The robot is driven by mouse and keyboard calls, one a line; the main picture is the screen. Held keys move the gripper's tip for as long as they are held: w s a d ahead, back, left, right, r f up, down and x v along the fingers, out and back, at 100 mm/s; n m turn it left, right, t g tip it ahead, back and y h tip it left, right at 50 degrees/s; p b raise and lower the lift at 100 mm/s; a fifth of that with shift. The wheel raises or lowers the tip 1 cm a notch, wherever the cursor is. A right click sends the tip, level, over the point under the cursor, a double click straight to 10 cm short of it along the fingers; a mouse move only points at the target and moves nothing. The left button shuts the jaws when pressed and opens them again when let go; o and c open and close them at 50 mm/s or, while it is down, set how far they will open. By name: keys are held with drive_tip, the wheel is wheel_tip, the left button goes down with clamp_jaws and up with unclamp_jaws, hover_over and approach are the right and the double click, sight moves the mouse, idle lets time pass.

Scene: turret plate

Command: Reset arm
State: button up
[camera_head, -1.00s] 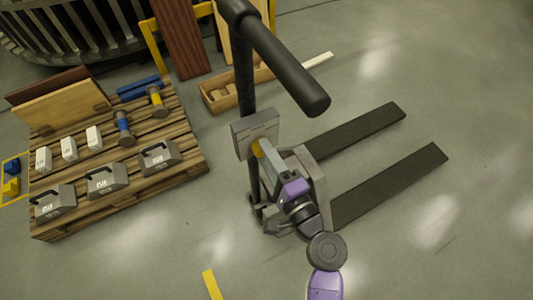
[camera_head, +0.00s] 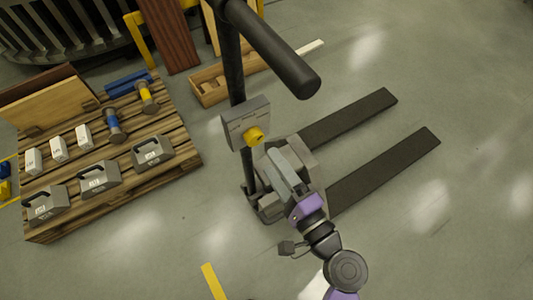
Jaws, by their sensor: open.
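My arm, purple and black, comes up from the bottom of the head view. My gripper (camera_head: 273,152), at its light grey end, points up and left over the body of a pallet jack (camera_head: 262,206). It is open, and nothing shows held in it; its fingertips are small and hard to make out. A yellow knob (camera_head: 253,136) sticks out of a grey box (camera_head: 245,120) on the jack's upright post. The knob is in plain view, with a small gap between it and my gripper.
The jack's black handle (camera_head: 280,55) hangs high in front; its dark forks (camera_head: 385,170) extend right. A wooden pallet (camera_head: 120,190) at left carries grey weights, white blocks, cylinders and boards. A wooden crate (camera_head: 212,88) lies behind the post. The floor at right is clear.

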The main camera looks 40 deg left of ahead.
drive_tip(key=shift+s+d, duration=0.15)
drive_tip(key=shift+d, duration=0.3)
idle(0.3)
drive_tip(key=w+d+f+n+t+h, duration=0.15)
drive_tip(key=d+t+h, duration=0.75)
drive_tip(key=d, duration=1)
drive_tip(key=s+d+r+n+h, duration=0.2)
drive_tip(key=s+d+r+h, duration=0.1)
drive_tip(key=s+d, duration=0.5)
drive_tip(key=s+d+r+n+g+h, duration=0.1)
drive_tip(key=s+d+r+n+h, duration=0.1)
drive_tip(key=s+d, duration=0.5)
drive_tip(key=shift+s+d+r+h, duration=0.4)
drive_tip(key=shift+s+r+h, duration=0.7)
drive_tip(key=shift+s, duration=2.1)
drive_tip(key=shift+f+h, duration=0.3)
drive_tip(key=shift+f, duration=0.05)
